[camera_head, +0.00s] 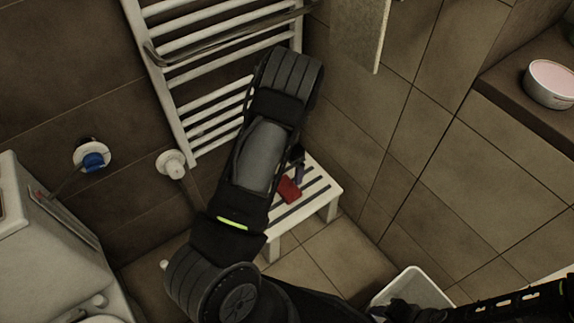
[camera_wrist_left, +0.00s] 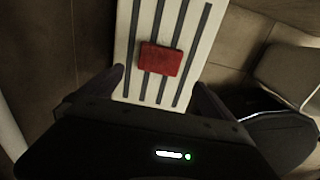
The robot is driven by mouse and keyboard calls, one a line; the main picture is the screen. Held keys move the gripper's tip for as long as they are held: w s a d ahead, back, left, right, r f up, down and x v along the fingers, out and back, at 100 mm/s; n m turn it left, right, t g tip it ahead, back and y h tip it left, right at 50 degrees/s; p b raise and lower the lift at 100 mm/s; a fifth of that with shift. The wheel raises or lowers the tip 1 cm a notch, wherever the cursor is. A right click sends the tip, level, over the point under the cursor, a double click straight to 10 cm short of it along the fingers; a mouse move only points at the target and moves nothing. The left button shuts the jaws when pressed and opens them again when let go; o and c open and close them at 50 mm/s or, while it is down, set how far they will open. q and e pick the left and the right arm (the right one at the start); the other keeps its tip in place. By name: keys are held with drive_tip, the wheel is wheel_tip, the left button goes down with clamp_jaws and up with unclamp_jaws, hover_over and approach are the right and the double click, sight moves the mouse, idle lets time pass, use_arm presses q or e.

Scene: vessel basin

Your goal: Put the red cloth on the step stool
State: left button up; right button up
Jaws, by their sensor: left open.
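The red cloth (camera_head: 289,189) is a small folded block lying flat on the slatted top of the white step stool (camera_head: 325,190). In the left wrist view the cloth (camera_wrist_left: 160,58) lies across the dark gaps of the stool (camera_wrist_left: 207,55). My left gripper (camera_head: 298,165) is low over the stool, partly hidden behind my own forearm. In the left wrist view the left gripper (camera_wrist_left: 159,82) is open, its fingers either side of the stool's near end, with the cloth just ahead of them and not gripped. A dark shape at the lower right may be my right gripper (camera_head: 402,308); its fingers are unclear.
A white towel radiator (camera_head: 178,75) is on the wall behind my left arm. A white bin (camera_head: 412,285) stands at the lower right. A ledge at the right holds a round pink-filled bowl (camera_head: 550,82). A white fixture (camera_head: 45,250) is at the left.

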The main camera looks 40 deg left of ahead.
idle(0.3)
use_arm(q)
drive_tip(key=s+d+f+m+h, duration=0.1)
drive_tip(key=s+d+f+m, duration=0.3)
drive_tip(key=s+d+m, duration=0.3)
drive_tip(key=s+d+f+m, duration=0.3)
drive_tip(key=s+d+m, duration=0.2)
drive_tip(key=d+m, duration=0.35)
drive_tip(key=s+d+r+m+h, duration=0.1)
drive_tip(key=s+d+m, duration=0.3)
drive_tip(key=d+m, duration=0.3)
drive_tip(key=s+d+r+m+h, duration=0.2)
drive_tip(key=s+d+m, duration=0.3)
drive_tip(key=d+m, duration=0.3)
drive_tip(key=shift+s+d+r+t, duration=0.2)
drive_tip(key=shift+d+r+t, duration=0.1)
drive_tip(key=shift+d, duration=0.55)
